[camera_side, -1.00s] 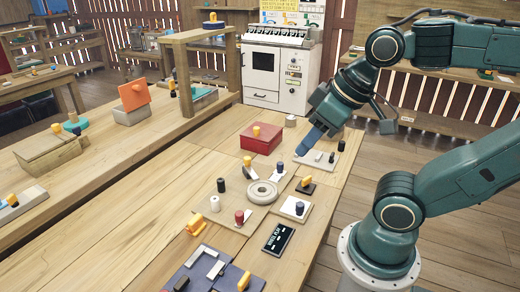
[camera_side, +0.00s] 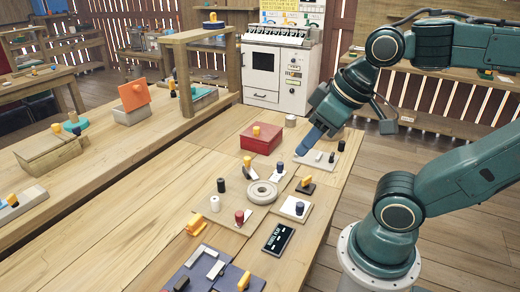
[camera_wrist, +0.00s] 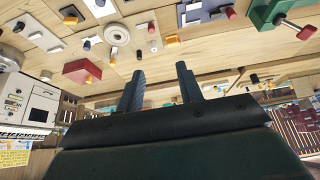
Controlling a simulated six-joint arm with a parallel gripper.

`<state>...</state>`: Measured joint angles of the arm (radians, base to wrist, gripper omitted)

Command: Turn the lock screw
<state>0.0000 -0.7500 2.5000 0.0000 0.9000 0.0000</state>
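No part is clearly identifiable as the lock screw; several small knobs and posts stand on plates. My gripper (camera_side: 305,148) hangs above the right part of the bench, just over a light plate (camera_side: 317,160) with small pieces on it. In the wrist view my gripper (camera_wrist: 159,69) has its two fingers apart with nothing between them. A round grey disc (camera_side: 262,192) lies on a plate left of and below the gripper. A yellow knob on a black plate (camera_side: 306,185) and a dark blue knob (camera_side: 299,208) on a white plate stand close to it.
A red box (camera_side: 262,141) with a yellow knob stands behind the disc. A black post (camera_side: 221,185), a white post (camera_side: 214,204) and a red knob (camera_side: 239,217) stand nearby. A black sign (camera_side: 277,238) lies in front.

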